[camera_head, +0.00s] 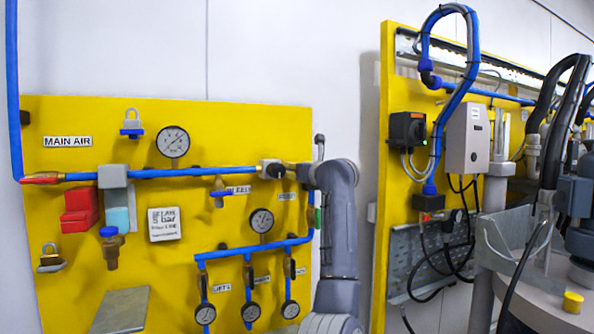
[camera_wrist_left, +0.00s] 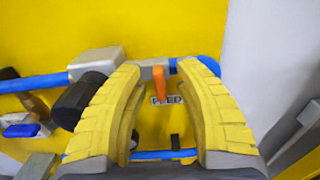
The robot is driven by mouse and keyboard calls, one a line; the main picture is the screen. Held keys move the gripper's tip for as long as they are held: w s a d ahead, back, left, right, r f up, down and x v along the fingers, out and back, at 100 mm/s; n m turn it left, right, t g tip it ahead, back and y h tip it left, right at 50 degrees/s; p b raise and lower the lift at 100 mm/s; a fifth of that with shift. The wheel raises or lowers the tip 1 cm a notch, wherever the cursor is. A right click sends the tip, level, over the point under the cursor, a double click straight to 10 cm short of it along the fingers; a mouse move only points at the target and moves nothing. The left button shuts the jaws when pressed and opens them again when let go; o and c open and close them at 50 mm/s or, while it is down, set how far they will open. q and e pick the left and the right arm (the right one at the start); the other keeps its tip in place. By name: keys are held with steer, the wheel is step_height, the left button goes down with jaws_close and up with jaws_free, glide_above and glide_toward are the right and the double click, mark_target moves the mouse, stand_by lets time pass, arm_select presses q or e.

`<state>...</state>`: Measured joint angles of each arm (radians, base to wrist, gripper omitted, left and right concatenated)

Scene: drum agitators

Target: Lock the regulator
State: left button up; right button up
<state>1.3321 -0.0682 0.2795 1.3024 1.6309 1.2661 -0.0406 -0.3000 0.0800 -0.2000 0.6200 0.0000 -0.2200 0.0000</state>
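On the yellow air panel, a grey block with a black round knob (camera_head: 272,169) sits in the blue main line. It looks like the regulator, but no readable label confirms it. In the left wrist view the black knob (camera_wrist_left: 83,102) is left of my left gripper (camera_wrist_left: 160,70). The gripper's yellow fingers are apart, with nothing visibly held. An orange lever (camera_wrist_left: 159,86) shows in the gap; contact is unclear. In the head view my arm hides the gripper. My right gripper is out of view.
A gauge (camera_head: 173,142), a grey and teal filter unit (camera_head: 115,200), a red block (camera_head: 80,208) and a blue-bodied fitting (camera_head: 218,192) crowd the panel. Lower gauges (camera_head: 250,312) hang beneath. A second yellow panel (camera_head: 397,70) with hoses stands to the right.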

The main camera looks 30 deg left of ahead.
arm_select(q)
steer(key=v, duration=1.2)
steer(key=shift+w, duration=0.1)
steer(key=shift+f, duration=0.15)
